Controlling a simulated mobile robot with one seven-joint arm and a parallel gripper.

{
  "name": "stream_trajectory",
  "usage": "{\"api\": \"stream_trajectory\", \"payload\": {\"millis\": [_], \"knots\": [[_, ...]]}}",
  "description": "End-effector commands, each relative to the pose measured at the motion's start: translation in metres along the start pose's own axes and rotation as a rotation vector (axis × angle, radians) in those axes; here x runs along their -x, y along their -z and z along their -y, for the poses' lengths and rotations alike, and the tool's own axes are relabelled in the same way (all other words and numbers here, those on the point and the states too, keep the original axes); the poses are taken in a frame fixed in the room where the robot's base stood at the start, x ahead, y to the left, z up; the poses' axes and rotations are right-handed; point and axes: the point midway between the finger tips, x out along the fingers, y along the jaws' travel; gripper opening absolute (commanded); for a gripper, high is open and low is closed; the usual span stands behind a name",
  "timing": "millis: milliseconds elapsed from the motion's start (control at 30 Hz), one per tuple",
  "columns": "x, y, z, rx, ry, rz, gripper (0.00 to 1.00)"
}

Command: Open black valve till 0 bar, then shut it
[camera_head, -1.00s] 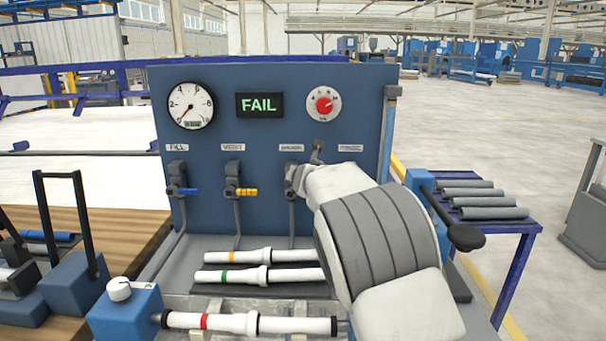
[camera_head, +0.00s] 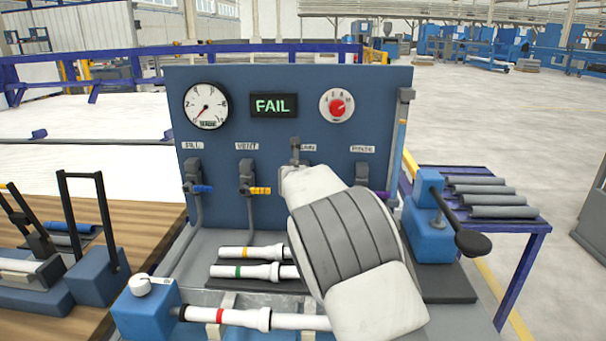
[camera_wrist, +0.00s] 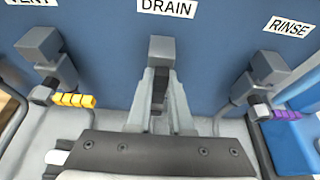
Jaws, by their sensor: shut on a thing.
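The black drain valve shows in the wrist view, its grey body (camera_wrist: 162,48) under the DRAIN label and its dark handle (camera_wrist: 159,88) between my fingers. My gripper (camera_wrist: 160,95) is shut on that handle. In the head view my white and grey arm hides the drain valve and its handle. The pressure gauge (camera_head: 206,106) is at the panel's upper left; its red needle points to the lower left, near the low end of the scale. The exact reading is too small to tell.
The display (camera_head: 274,105) reads FAIL. The yellow vent handle (camera_wrist: 75,100) is left of my fingers, the purple rinse handle (camera_wrist: 286,114) right. A blue fill handle (camera_head: 203,189) is farther left. Pipes with a green band (camera_head: 238,272) and a red band (camera_head: 220,316) lie below.

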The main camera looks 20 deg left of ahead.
Motion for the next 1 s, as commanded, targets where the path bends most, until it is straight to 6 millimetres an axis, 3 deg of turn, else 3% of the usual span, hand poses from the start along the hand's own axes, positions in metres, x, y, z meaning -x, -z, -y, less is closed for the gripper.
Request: {"api": "stream_trajectory", "payload": {"millis": [267,300,433,767,1000], "knots": [[0.0,0.001,-0.001,0.004,-0.002,0.0,0.0],[0.0,0.001,-0.001,0.004,-0.002,-0.001,0.26],[0.0,0.001,-0.001,0.003,-0.002,-0.001,0.49],[0.001,0.001,-0.001,0.002,-0.001,0.0,0.49],[0.023,0.002,-0.002,0.002,-0.003,0.001,0.49]]}}
